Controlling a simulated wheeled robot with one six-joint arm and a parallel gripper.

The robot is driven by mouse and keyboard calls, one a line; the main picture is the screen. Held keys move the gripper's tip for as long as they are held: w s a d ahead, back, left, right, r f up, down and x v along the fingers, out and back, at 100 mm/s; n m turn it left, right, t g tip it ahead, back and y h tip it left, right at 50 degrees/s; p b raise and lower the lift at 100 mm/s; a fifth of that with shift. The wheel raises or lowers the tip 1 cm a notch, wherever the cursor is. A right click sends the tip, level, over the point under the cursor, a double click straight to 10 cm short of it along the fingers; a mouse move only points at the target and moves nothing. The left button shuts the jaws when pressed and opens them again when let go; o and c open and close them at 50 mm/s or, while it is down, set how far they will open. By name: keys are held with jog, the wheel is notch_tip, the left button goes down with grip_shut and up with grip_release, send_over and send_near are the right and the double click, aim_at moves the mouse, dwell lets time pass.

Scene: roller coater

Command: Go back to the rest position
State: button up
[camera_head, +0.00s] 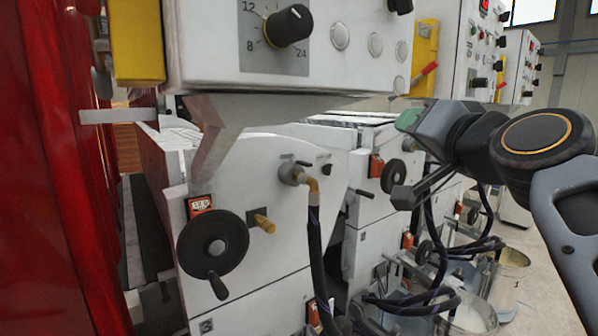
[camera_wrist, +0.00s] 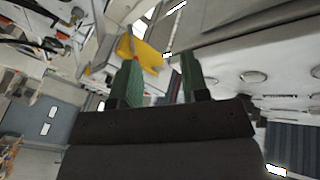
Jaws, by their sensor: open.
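My gripper (camera_head: 402,158) is at the right of the head view, at the end of my dark grey and black arm. It hangs in front of the white coater machine, below the control panels, and touches nothing that I can see. In the wrist view, the two green fingers of my gripper (camera_wrist: 160,80) stand apart with nothing between them. The gripper is open and empty.
A white control panel with a black rotary knob (camera_head: 288,26) is above. A black handwheel (camera_head: 212,246) and a hose (camera_head: 316,240) are on the machine's front. Metal buckets (camera_head: 470,315) stand at lower right. A red panel (camera_head: 50,180) fills the left edge.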

notch_tip(320, 180, down, 22)
jog(key=w+n+g+h, duration=0.1)
jog(key=g, duration=0.6)
jog(key=s+a+f+n+g+h, duration=0.1)
jog(key=s+f+g, duration=0.3)
jog(key=f, duration=0.7)
jog(key=s+a+f+n+g+h, duration=0.1)
jog(key=s+f+n+g, duration=0.2)
jog(key=s+f, duration=0.3)
notch_tip(320, 180, down, 6)
jog(key=shift+s+r+g, duration=0.15)
jog(key=shift+s+g, duration=0.1)
jog(key=shift+g, duration=0.15)
